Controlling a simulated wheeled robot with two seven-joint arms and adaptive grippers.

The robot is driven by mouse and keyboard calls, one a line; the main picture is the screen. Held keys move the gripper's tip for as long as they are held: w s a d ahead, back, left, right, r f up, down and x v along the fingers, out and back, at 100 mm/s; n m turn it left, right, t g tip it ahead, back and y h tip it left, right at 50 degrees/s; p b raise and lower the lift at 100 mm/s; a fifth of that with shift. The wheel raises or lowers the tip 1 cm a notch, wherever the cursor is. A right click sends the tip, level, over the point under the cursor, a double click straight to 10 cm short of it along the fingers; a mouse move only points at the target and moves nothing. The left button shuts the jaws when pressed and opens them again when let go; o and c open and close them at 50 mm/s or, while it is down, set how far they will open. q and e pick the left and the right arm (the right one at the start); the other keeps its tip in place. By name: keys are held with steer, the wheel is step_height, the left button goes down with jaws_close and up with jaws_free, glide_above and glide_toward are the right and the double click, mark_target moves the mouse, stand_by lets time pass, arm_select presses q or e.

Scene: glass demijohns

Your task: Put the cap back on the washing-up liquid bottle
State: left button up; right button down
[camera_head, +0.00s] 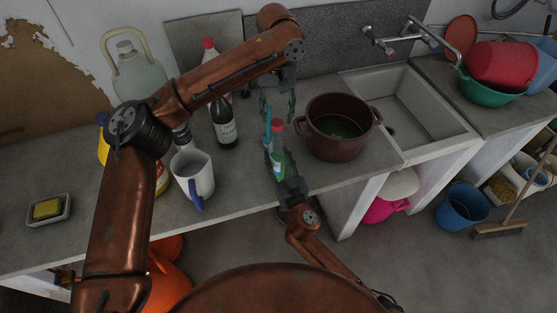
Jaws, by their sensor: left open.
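The washing-up liquid bottle (277,163), with a green and white label, is upright near the counter's front edge. A small red piece (278,127), which looks like the cap, shows at its top. I cannot tell whether it is seated. My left gripper (277,112) points down from above, open, with its fingers on either side of the space just over the red top. My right gripper (284,178) comes from the front, close against the lower part of the bottle. Its fingers are partly hidden, so I cannot tell whether it grips the bottle.
A brown pot (338,147) stands close to the right of the bottle, before the sink (418,108). A white mug (193,177) and dark bottle (224,125) stand left.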

arm_select(q)
steer(key=shift+f, duration=1.4)
jaws_close()
steer(key=m, duration=0.4)
steer(key=shift+m, duration=0.4)
steer(key=m, duration=0.4)
steer(key=shift+d, duration=0.1)
steer(key=m, duration=0.6)
steer(key=shift+s, duration=0.1)
steer(key=m, duration=0.4)
steer(key=shift+o, duration=0.2)
jaws_free()
